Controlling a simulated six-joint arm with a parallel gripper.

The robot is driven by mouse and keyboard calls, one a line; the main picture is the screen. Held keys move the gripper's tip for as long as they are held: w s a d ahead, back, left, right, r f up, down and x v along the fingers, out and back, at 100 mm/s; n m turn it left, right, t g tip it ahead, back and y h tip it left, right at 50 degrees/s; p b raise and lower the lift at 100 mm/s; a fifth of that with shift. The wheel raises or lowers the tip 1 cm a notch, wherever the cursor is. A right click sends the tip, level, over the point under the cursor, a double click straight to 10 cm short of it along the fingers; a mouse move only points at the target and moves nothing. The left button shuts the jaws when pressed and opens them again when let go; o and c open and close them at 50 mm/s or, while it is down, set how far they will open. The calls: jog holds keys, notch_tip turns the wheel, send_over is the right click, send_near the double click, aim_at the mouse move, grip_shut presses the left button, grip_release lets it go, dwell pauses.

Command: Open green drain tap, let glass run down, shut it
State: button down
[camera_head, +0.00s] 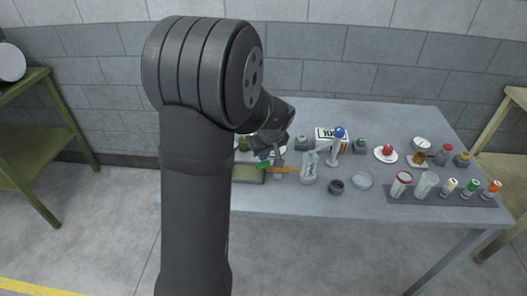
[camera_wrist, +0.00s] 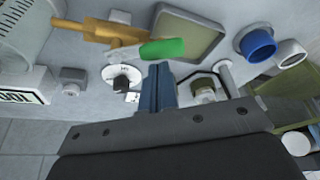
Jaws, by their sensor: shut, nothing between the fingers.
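The green tap handle (camera_wrist: 162,48) sits at the end of a brass-coloured tap body (camera_wrist: 100,32) in the wrist view. The green handle (camera_head: 263,164) and orange-brass tap (camera_head: 285,169) also show in the head view, left of a clear glass vessel (camera_head: 309,170). My gripper (camera_wrist: 158,70) is shut and empty, its fingertips close to the green handle in the wrist view. Whether they touch it I cannot tell. In the head view my arm hides part of the bench around the gripper. The liquid level in the glass is too small to read.
A shallow tray (camera_wrist: 188,36) lies beside the handle, and a blue-topped cup (camera_wrist: 257,44) stands further right. On the grey bench (camera_head: 390,122), a blue-knobbed stand (camera_head: 339,133), a dark cup (camera_head: 336,187) and a clear dish (camera_head: 362,180) are right of the glass. Several bottles line the right end.

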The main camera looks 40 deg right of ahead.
aim_at(266, 165)
jog(key=s+n+y, duration=0.1)
jog(key=n, duration=0.1)
jog(key=s+n, duration=0.1)
jog(key=n, duration=0.2)
jog(key=shift+s+a+n+y, duration=0.2)
jog(key=shift+n+y, duration=0.1)
jog(key=shift+y, duration=0.1)
jog(key=s+n, duration=0.1)
jog(key=n, duration=0.1)
jog(key=s+n+y, duration=0.1)
jog(key=n, duration=0.1)
jog(key=shift+d+g, duration=0.35)
jog(key=shift+g, duration=0.05)
jog(key=shift+s, duration=0.15)
jog(key=shift+d, duration=0.15)
jog(key=shift+w+d, duration=0.5)
jog(key=shift+d, duration=0.1)
jog(key=w+a+r, duration=0.2)
jog(key=r, duration=0.1)
jog(key=shift+w+a+r, duration=0.1)
jog(key=v, duration=0.9)
jog(key=shift+d, duration=0.2)
